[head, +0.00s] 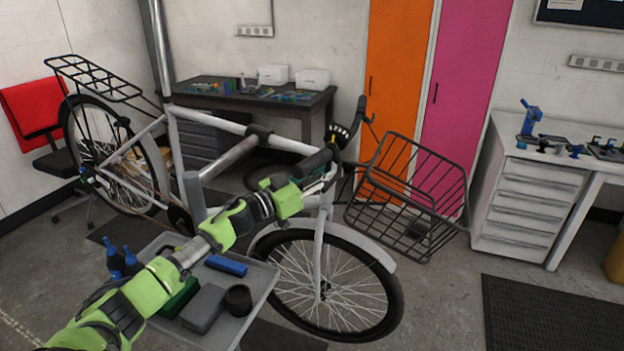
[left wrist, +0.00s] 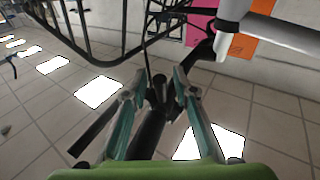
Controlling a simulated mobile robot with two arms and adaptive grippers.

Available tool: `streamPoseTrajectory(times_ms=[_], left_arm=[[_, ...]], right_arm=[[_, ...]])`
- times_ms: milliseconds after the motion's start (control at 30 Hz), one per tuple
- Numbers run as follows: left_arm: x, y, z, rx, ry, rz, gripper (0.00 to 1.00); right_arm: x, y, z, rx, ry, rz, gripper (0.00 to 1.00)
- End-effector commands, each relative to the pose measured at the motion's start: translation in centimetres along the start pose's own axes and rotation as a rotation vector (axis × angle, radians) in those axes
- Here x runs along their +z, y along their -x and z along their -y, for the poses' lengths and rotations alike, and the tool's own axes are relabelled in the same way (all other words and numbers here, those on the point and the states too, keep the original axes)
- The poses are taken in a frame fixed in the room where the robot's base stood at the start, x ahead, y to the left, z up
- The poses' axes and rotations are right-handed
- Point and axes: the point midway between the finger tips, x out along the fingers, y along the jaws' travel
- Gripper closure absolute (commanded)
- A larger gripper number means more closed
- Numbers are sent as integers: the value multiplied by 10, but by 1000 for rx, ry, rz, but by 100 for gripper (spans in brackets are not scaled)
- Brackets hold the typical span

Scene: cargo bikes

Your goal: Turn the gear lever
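A pale grey cargo bike (head: 212,119) stands in front of me, with its handlebar towards the right. Its near black handlebar grip (head: 314,163) is at my left gripper (head: 322,180). A dark round part with light marks (head: 340,134) sits near the middle of the handlebar; I cannot tell whether it is the gear lever. In the left wrist view my left gripper (left wrist: 158,92) has its fingers apart. Dark handlebar parts (left wrist: 149,132) show between them, with gaps at the sides. The gear lever is not clearly distinguishable. My right gripper is out of view.
A black wire basket (head: 405,200) is on the bike's front, right of my gripper. A white drawer bench (head: 528,207) is at the right.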

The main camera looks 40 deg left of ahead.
Motion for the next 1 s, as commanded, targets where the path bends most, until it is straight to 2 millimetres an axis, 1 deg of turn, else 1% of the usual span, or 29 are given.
streamPoseTrajectory(times_ms=[167, 400, 700, 833, 1000], left_arm=[[1, 20, 0, 0, -1, 4, 74], [2, 54, 0, -1, 0, 4, 74], [2, 93, 0, 0, 0, 4, 74], [1, 105, 0, 0, 2, 2, 74], [0, 114, 0, 0, 0, 0, 74]], right_arm=[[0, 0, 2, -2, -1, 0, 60], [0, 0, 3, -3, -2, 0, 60], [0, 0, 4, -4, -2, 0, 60], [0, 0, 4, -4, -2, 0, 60], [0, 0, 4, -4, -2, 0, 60]])
